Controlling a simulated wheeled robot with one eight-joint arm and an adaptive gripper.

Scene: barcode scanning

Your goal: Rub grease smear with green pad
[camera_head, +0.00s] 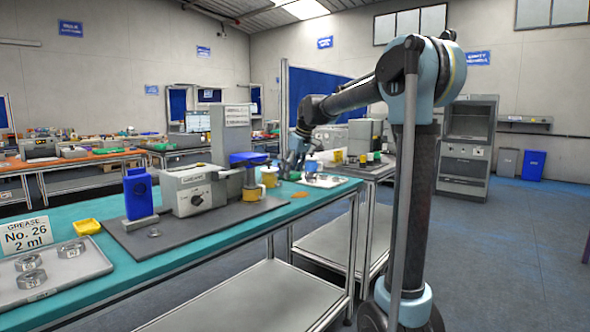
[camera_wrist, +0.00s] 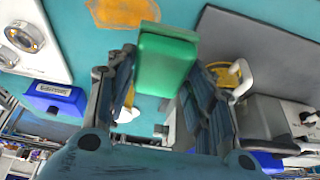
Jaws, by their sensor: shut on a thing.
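In the wrist view a green pad (camera_wrist: 165,62) sits between the two fingers of my gripper (camera_wrist: 162,85), which is shut on it. The grease smear (camera_wrist: 122,10) is an orange-brown patch on the teal table top, just past the pad's upper left at the picture's top edge. In the head view the smear (camera_head: 300,195) lies near the front edge of the bench, and my gripper (camera_head: 290,166) is above the bench behind it. The pad cannot be made out there. The pad looks apart from the smear; its height above the table is hard to tell.
A tray with round metal parts (camera_head: 322,181) lies right of the smear. A blue bin (camera_wrist: 55,97) shows in the wrist view. Teal surface around the smear is clear.

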